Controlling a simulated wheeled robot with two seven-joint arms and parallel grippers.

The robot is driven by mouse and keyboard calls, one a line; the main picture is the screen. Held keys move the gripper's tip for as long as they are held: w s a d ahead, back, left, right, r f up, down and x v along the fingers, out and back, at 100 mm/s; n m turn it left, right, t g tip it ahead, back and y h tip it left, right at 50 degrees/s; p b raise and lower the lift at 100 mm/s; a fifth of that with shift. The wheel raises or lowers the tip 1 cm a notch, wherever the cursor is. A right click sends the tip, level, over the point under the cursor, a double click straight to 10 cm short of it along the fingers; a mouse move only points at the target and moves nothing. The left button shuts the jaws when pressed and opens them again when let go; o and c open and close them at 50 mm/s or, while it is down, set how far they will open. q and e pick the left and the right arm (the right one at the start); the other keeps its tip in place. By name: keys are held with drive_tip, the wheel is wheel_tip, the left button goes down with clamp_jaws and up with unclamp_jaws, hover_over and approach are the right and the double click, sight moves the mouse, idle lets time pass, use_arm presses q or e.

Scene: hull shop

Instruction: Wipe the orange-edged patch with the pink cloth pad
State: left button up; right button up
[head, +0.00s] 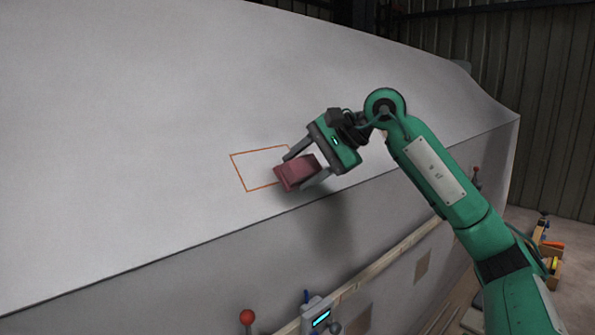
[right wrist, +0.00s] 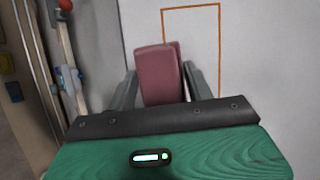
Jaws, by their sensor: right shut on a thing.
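The orange-edged patch (head: 254,167) is a thin orange outline on the pale hull surface, in the middle of the head view. It also shows in the right wrist view (right wrist: 195,30), beyond the pad. The pink cloth pad (head: 293,174) is a dusty-pink block held between the fingers of my right gripper (head: 308,168). It covers the patch's lower right part in the head view. In the right wrist view the pad (right wrist: 160,75) stands between both fingers. I cannot tell whether the pad touches the hull. My left gripper is not in view.
The hull (head: 120,120) slopes up behind the patch, with an edge below it. Under that edge run a wooden rail (head: 385,262), a red-knobbed lever (head: 247,317) and a device with a lit display (head: 320,318). A wooden box with tools (head: 548,262) stands at the right.

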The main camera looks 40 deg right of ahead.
drive_tip(key=shift+s+d+r, duration=0.1)
drive_tip(key=shift+s+r, duration=0.7)
drive_tip(key=shift+s, duration=0.2)
drive_tip(key=shift+r, duration=0.1)
drive_tip(key=shift+s+r+p, duration=0.2)
drive_tip(key=shift+p, duration=0.1)
drive_tip(key=s+r, duration=0.1)
drive_tip(key=s+r+p, duration=0.1)
drive_tip(key=s, duration=0.1)
drive_tip(key=shift+s+d+r, duration=0.1)
drive_tip(key=shift+r, duration=0.25)
drive_tip(key=shift+r, duration=0.1)
